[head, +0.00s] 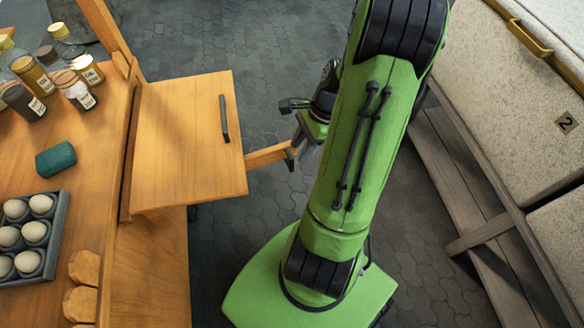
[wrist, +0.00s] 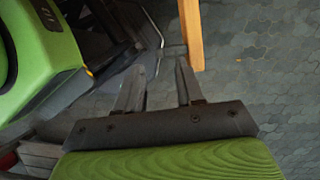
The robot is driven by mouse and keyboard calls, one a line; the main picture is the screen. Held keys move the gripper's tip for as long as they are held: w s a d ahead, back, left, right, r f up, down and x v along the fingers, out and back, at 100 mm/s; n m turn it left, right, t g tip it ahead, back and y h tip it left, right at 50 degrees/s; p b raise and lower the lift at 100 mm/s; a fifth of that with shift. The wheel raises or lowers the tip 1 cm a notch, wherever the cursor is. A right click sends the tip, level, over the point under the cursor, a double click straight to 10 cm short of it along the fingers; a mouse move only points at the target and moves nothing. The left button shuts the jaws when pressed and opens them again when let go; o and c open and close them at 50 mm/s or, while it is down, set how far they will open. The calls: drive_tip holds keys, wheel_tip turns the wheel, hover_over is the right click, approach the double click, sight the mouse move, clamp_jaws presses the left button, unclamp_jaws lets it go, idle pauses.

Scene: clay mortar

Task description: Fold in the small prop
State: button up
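The small prop (head: 268,156) is a narrow wooden bar. It sticks out to the right from under the edge of a raised wooden side leaf (head: 185,140), which has a dark bar handle (head: 224,118). My gripper (head: 298,150) is at the prop's outer end, partly hidden behind my green arm. In the wrist view the prop (wrist: 191,36) comes down from the top edge, and its end lies by the right fingertip. My gripper (wrist: 160,66) has its two dark fingers apart, with nothing between them. I cannot tell whether the right finger touches the prop.
The wooden counter (head: 105,190) at left holds several jars (head: 40,70), a green block (head: 56,159) and an egg tray (head: 33,238). A pale stone-topped cabinet (head: 510,90) with a wooden bench (head: 470,190) stands at right. Grey paved floor (head: 230,45) lies between.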

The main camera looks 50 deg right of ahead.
sight(292, 171)
drive_tip(key=b+x, duration=0.2)
drive_tip(key=x, duration=0.5)
drive_tip(key=shift+a+f, duration=0.1)
drive_tip(key=shift+f, duration=0.05)
drive_tip(key=shift+c, duration=0.3)
clamp_jaws()
